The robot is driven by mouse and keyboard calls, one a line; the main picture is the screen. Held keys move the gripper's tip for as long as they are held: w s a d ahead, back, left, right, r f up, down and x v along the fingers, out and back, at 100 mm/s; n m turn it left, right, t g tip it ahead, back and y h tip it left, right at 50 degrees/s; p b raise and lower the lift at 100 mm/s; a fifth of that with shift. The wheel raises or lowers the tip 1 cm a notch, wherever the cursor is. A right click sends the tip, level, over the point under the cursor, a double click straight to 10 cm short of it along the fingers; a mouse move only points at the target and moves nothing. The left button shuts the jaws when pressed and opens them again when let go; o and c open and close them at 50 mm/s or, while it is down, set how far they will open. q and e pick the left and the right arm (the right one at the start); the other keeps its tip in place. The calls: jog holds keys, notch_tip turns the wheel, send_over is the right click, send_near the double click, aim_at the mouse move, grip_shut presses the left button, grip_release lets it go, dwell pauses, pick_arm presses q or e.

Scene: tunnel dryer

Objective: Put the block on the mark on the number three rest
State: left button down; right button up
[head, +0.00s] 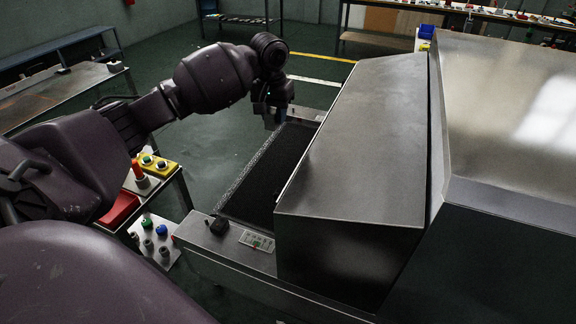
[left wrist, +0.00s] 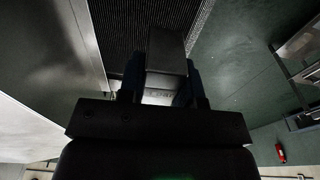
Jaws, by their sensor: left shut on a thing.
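My left gripper (head: 272,115) is over the far end of the dryer's black belt, beside the metal hood. In the left wrist view my left gripper (left wrist: 166,85) is shut on a dark grey block (left wrist: 167,50), which sits between its two fingers. The block is hard to make out in the head view. Behind the block in the wrist view is the ribbed dark belt (left wrist: 130,30). I cannot make out a numbered rest or a mark in either view. My right gripper is not in view.
The metal hood (head: 360,140) stands right of the belt (head: 268,170). A bench (head: 60,95) is at the left. Green floor beyond the belt is clear.

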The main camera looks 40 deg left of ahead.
pick_arm(q)
jog(key=b, duration=0.2)
send_over(277, 176)
jog(key=f, duration=1.2)
jog(key=shift+s+f, duration=0.2)
jog(key=shift+f, duration=0.05)
jog(key=shift+f+b, duration=0.95)
jog(key=shift+f, duration=2.15)
jog(key=shift+r, duration=0.15)
jog(key=c, duration=1.2)
grip_release()
jog(key=shift+f, duration=0.2)
jog(key=o, duration=0.4)
jog(key=shift+d, duration=0.1)
